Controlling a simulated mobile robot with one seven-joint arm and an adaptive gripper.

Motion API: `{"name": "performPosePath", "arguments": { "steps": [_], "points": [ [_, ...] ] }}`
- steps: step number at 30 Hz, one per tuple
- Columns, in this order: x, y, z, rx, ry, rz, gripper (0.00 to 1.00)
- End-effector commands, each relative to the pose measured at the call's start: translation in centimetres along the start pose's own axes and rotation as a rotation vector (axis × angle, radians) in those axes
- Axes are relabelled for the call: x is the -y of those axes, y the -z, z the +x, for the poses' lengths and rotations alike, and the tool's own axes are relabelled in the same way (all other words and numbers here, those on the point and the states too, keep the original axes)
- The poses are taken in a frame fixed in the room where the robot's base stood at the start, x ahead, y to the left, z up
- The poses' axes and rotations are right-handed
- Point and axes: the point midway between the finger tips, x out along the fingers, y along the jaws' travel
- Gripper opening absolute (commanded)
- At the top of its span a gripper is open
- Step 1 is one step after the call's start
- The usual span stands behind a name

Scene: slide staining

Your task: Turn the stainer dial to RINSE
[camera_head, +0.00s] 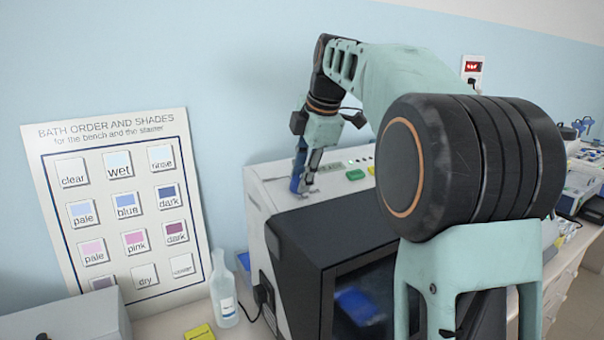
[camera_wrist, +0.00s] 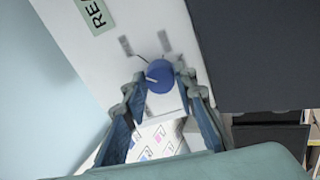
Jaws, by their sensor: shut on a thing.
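The stainer (camera_head: 262,210) is a white and black box on the bench in the head view. Its blue round dial (camera_wrist: 160,74) is on the white top panel in the wrist view, with a small pale pointer mark on its left side. Several small dark labels sit around the dial; their words are too blurred to read, so I cannot tell which one it points to. My gripper (camera_wrist: 162,86) has its two fingers on either side of the dial and is shut on it. In the head view my gripper (camera_head: 304,184) reaches down to the stainer's top, hiding the dial.
A green label (camera_wrist: 95,14) beginning "REA" is on the panel. A green button (camera_head: 355,174) is on the stainer's top. A bath-order chart (camera_head: 115,200) leans on the wall at left. A white bottle (camera_head: 223,290) and a yellow block (camera_head: 199,332) stand left of the stainer.

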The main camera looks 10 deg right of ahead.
Motion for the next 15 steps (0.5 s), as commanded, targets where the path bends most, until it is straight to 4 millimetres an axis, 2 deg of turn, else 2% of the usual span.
{"name": "performPosePath", "arguments": {
  "steps": [15],
  "points": [
    [-0.18,-0.02,-0.04,-0.021,0.006,-0.469,0.01]
  ]
}}
